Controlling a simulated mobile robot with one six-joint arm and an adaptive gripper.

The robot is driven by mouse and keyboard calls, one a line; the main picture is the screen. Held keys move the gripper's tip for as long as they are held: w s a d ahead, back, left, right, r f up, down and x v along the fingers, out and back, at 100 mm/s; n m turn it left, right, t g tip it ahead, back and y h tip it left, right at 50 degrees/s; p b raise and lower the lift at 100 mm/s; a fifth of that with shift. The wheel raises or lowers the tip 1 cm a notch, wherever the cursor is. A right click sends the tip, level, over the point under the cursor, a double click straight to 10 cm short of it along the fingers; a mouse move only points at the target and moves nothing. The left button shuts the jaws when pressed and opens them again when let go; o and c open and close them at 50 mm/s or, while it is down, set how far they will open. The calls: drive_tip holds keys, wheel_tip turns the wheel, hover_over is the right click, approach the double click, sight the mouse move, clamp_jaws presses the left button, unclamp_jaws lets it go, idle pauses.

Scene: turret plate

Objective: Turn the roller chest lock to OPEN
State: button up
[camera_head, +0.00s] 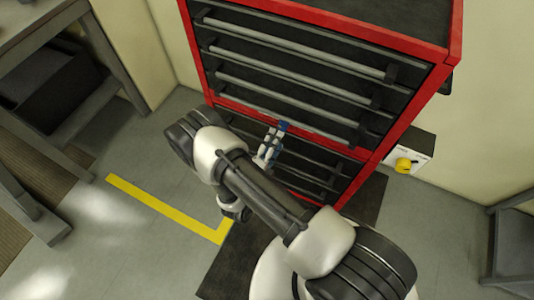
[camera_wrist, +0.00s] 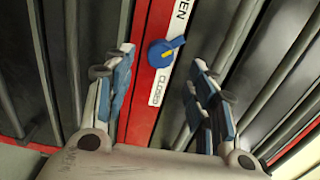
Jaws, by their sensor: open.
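The roller chest lock is a round blue knob (camera_wrist: 163,53) with a yellow mark, on the red strip of the chest in the wrist view. Its tapered end points right and slightly up. A white label ending in "EN" lies above it, and a "CLOSED" label (camera_wrist: 160,86) lies below it. In the head view a small blue patch (camera_head: 284,126) at the red middle strip appears to be the knob. My gripper (camera_wrist: 162,68) is open, its blue-padded fingers either side of the knob in the picture and apart from it. It also shows in the head view (camera_head: 272,142), partly behind my arm.
The red chest (camera_head: 452,40) has dark drawers with long grey bar handles (camera_head: 290,75) above and below the strip. A yellow knob (camera_head: 403,165) sits on a box at right. A bench (camera_head: 60,30) stands at left. Floor beside the yellow line (camera_head: 150,200) is clear.

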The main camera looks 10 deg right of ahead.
drive_tip(key=v, duration=0.6)
drive_tip(key=shift+s+a, duration=0.2)
drive_tip(key=shift+s, duration=0.1)
